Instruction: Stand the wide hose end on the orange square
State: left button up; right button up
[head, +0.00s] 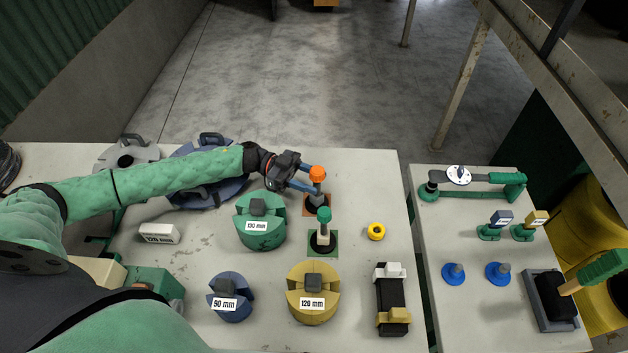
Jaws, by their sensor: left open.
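The orange square (307,212) lies on the left table, right of its middle. A hose end with an orange knob (317,173), a grey body and a dark base stands upright on it. My left gripper (314,182) is open, its blue fingers at this piece just below the knob; I cannot tell whether they touch it. A similar piece with a green knob (324,214) stands on a green square (314,252) just in front. I cannot tell from the picture which is the wide one. My right gripper is not in view.
Green 130 mm (260,228), blue 90 mm (232,305) and yellow 120 mm (313,305) pieces stand nearby. A yellow ring (376,232) lies to the right. A black block with white and yellow clamps (391,295) is near the right edge.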

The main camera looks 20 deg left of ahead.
pick_arm(q)
jog(key=shift+w+a, duration=0.1)
jog(key=shift+a, duration=0.6)
jog(key=a, duration=0.5)
jog(key=shift+w+b, duration=0.3)
jog(key=shift+b, duration=0.1)
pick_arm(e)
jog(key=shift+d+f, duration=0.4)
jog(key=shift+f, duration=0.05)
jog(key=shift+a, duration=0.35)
